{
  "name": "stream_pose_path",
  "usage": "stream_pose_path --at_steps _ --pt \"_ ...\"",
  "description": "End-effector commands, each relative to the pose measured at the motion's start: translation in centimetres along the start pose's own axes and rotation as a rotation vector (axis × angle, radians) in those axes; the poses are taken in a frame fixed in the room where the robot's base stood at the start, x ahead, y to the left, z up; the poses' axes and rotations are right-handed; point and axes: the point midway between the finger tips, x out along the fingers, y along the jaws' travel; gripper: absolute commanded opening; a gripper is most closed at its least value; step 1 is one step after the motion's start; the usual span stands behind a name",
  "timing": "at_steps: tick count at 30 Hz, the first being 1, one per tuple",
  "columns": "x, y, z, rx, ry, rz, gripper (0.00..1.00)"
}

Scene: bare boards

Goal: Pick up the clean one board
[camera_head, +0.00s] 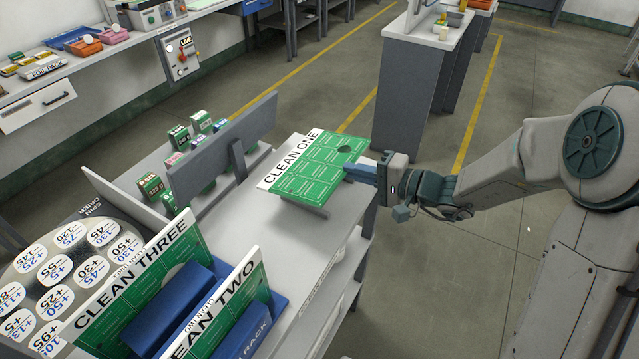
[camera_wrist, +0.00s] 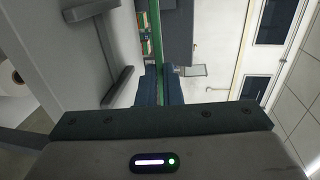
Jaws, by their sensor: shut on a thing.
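The clean one board (camera_head: 314,165) is a green panel with a white strip reading "CLEAN ONE" along its left edge. It is tilted above the right part of the grey bench. My gripper (camera_head: 362,172) is at its right edge, with blue fingers shut on it near a dark round spot. In the wrist view the fingers (camera_wrist: 160,88) close on the thin green edge of the board (camera_wrist: 157,35). The clean two board (camera_head: 228,305) and the clean three board (camera_head: 140,280) stand in a blue rack (camera_head: 250,335) at the front.
A grey upright panel (camera_head: 222,150) stands on the bench (camera_head: 290,240) left of the board, with several small green boxes behind it. A round number wheel (camera_head: 60,265) lies at the lower left. A grey counter (camera_head: 418,95) stands beyond, with open floor between.

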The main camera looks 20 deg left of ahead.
Motion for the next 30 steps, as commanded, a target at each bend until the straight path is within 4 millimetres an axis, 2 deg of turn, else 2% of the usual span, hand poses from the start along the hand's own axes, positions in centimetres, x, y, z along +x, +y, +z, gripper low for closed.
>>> stream_pose_path --at_steps 18,30 --pt "-5.6 -2.7 0.0 0.000 0.002 -0.002 0.00" --pt "-6.1 -2.9 0.0 0.000 0.001 -0.001 0.00"
